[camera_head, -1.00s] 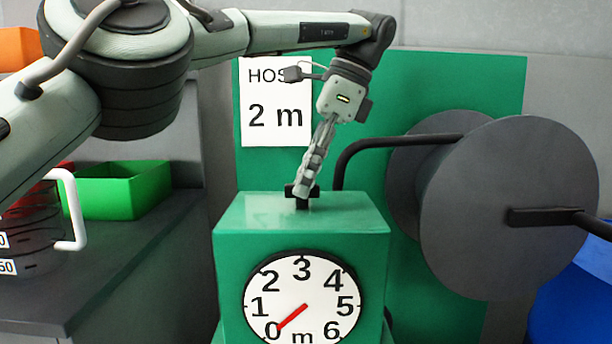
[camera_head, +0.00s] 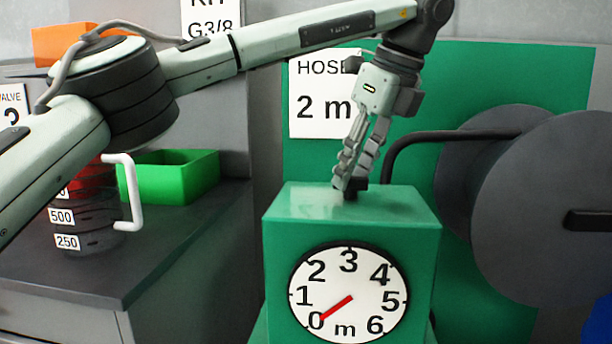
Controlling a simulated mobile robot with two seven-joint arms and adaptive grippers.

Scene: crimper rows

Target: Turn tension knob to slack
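A small black knob (camera_head: 353,192) stands on top of the green box (camera_head: 290,240), near its back edge; I take it for the tension knob. My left gripper (camera_head: 350,181) reaches down from above with its fingertips at the knob. The two fingers show apart higher up and close in on the knob, which they partly hide. The box's front carries a white dial (camera_head: 365,290) in metres, its red needle at 0. My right gripper is not in view. No slack marking is readable.
A large grey reel (camera_head: 545,205) and a curved black pipe (camera_head: 400,160) stand right of the gripper. A "HOSE 2 m" sign (camera_head: 320,122) hangs behind it. Left are a green bin (camera_head: 175,185), an orange bin (camera_head: 62,40) and a jug with a white handle (camera_head: 135,200) on a grey cabinet.

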